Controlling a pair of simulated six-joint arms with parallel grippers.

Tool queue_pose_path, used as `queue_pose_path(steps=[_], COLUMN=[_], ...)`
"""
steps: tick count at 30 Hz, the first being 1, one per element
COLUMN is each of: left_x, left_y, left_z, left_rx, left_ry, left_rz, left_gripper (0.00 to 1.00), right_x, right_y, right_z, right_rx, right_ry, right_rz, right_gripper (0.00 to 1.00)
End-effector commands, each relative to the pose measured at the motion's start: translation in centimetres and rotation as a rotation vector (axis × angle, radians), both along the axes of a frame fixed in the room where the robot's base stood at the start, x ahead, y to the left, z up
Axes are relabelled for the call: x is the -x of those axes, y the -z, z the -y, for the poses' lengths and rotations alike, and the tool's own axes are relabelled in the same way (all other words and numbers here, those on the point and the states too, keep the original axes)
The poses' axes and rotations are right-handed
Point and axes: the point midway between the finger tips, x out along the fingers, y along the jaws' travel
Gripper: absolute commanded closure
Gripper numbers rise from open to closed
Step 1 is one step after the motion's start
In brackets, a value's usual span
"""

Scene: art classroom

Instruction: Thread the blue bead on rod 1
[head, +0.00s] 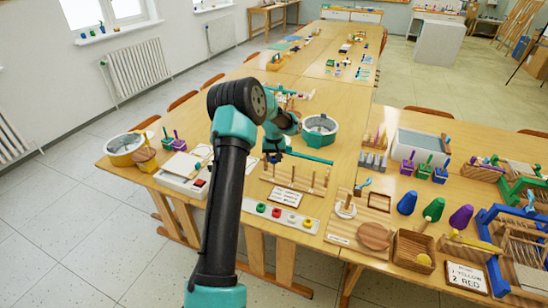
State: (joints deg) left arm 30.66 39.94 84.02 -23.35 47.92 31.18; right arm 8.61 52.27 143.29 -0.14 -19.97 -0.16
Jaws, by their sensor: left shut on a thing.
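My left gripper (275,153) is shut on a small dark blue thing, which looks like the blue bead (272,158). It is over the left end of a wooden rack (293,187) with several upright rods. The bead is close to the leftmost rod (273,170); I cannot tell whether it is around the rod or above it. The teal gripper parts and arm hide some of this area. A white card (286,197) with small print lies at the rack's front. My right gripper is not in view.
A strip with coloured buttons (283,216) lies in front of the rack. A teal round tub (320,130) stands behind, a yellow-rimmed tub (125,149) at left.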

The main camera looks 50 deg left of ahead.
Motion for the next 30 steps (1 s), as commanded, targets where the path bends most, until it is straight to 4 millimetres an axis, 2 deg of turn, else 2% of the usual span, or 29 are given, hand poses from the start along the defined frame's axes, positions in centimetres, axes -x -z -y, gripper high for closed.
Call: queue_pose_path(steps=[24, 25, 30], left_x=[0.00, 0.00, 0.00], left_y=[0.55, 0.55, 0.55], left_z=[0.00, 0.00, 0.00], left_rx=[0.000, 0.000, 0.000], left_ry=[0.000, 0.000, 0.000], left_rz=[0.000, 0.000, 0.000], left_gripper=[0.84, 0.61, 0.45], right_x=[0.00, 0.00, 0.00], right_y=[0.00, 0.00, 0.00], right_z=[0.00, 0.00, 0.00], right_rx=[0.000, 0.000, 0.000], right_ry=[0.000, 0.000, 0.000], right_rz=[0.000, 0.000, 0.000], right_gripper=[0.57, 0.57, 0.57])
